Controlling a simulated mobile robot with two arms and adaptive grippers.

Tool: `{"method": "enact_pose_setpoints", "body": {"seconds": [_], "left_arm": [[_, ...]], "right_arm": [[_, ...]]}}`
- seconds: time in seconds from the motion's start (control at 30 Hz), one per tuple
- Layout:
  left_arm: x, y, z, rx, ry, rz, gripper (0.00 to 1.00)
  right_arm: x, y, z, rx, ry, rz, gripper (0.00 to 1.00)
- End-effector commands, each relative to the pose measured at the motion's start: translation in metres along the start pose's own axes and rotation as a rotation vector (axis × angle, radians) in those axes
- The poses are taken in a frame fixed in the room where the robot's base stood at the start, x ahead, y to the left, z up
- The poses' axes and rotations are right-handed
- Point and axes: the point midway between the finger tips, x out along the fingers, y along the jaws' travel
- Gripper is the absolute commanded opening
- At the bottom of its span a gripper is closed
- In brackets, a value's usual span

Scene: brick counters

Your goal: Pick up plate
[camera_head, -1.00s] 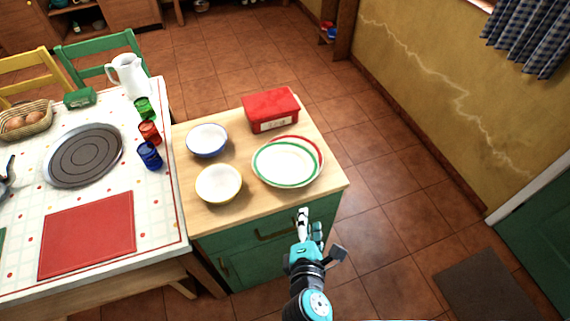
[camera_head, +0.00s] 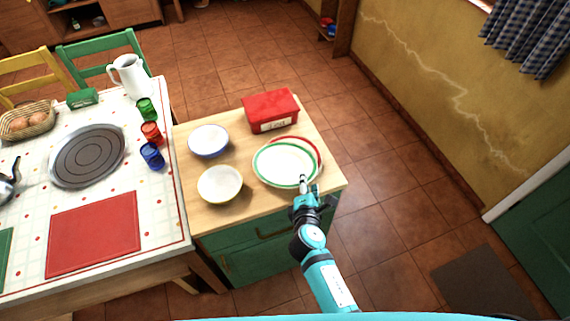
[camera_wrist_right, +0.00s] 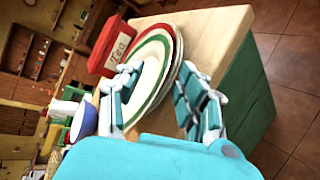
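A stack of plates lies on the wooden top of the green cabinet. The top plate (camera_head: 284,160) is white with a green rim, and a red-rimmed plate (camera_head: 319,152) shows under it. My right gripper (camera_head: 304,184) is at the near right edge of the stack. In the right wrist view the plates (camera_wrist_right: 152,62) lie ahead, their edge between the two spread fingers of the right gripper (camera_wrist_right: 152,98). The fingers are open, and I cannot tell whether one touches the plate. My left gripper is not in view.
A red tea box (camera_head: 270,110) stands just behind the plates. A blue-rimmed bowl (camera_head: 208,141) and a yellowish bowl (camera_head: 220,183) sit to their left. The set table (camera_head: 165,215) adjoins the cabinet on the left.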

Motion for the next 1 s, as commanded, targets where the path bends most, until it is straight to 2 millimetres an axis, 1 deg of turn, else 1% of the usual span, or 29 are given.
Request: {"method": "enact_pose_setpoints", "body": {"seconds": [0.1,0.27,0.37,0.57,0.6,1.0], "left_arm": [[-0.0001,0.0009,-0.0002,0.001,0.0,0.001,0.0],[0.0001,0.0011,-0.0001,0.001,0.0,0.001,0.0],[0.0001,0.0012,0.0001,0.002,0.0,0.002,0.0],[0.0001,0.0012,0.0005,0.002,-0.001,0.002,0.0],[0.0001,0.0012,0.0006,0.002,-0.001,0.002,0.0],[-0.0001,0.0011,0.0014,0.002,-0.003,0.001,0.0]], "right_arm": [[0.0057,0.0001,-0.0004,0.001,0.0,0.0,0.38],[0.0056,-0.0004,-0.0004,0.001,0.001,0.0,0.38],[0.0055,-0.0004,-0.0004,0.0,0.001,0.0,0.28],[0.0053,-0.0004,-0.0003,0.0,0.001,0.0,0.01],[0.0053,-0.0004,-0.0003,0.0,0.001,0.0,0.0],[0.0054,0.0019,0.0,0.002,0.0,0.004,0.0]]}}
